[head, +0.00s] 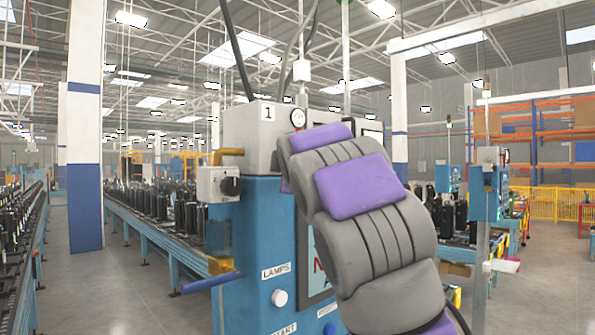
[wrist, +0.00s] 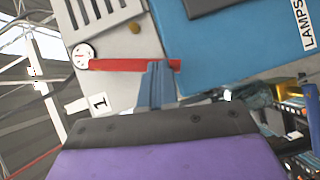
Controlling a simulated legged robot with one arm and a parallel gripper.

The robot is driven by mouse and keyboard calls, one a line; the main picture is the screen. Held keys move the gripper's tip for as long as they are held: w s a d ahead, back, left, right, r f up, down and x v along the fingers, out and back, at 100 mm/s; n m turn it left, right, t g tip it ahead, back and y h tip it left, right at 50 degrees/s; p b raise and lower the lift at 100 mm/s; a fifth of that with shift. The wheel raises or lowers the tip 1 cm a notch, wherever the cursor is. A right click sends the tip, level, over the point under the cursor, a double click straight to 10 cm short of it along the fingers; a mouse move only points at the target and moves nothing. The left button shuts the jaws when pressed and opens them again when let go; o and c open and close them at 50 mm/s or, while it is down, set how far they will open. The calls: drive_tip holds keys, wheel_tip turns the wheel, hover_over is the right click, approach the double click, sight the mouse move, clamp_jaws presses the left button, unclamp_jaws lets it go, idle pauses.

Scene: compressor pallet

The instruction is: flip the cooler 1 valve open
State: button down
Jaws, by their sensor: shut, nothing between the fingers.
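The cabinet marked "1" (head: 267,112) has a white-grey top and a blue body. In the wrist view, tilted, a long red lever (wrist: 120,64) runs across the pale face from beside a round gauge (wrist: 83,54); I take it as the cooler 1 valve. My gripper (wrist: 160,68) shows as narrow blue-grey fingers held together, empty, with tips overlapping the red lever near its right end. I cannot tell whether they touch it. In the head view my grey and purple arm hides the lever and gripper.
A grey switch box with a black knob (head: 231,186) and a yellow pipe (head: 228,153) sit on the cabinet's left side. A blue bar (head: 211,282) sticks out lower left. A conveyor (head: 150,235) runs behind. Open floor (head: 540,275) lies at right.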

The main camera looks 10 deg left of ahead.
drive_tip(key=shift+w+f+n+b, duration=0.3)
drive_tip(key=shift+w+t, duration=0.1)
drive_tip(key=shift+t, duration=0.2)
drive_tip(key=shift+w+d+f+b, duration=0.3)
drive_tip(key=shift+w+d+b, duration=0.05)
drive_tip(key=shift+w+b, duration=0.15)
idle(0.6)
drive_tip(key=shift+s+a, duration=0.1)
drive_tip(key=a+b+v, duration=0.1)
drive_tip(key=a+v, duration=0.1)
drive_tip(key=v, duration=1)
drive_tip(key=shift+s, duration=0.65)
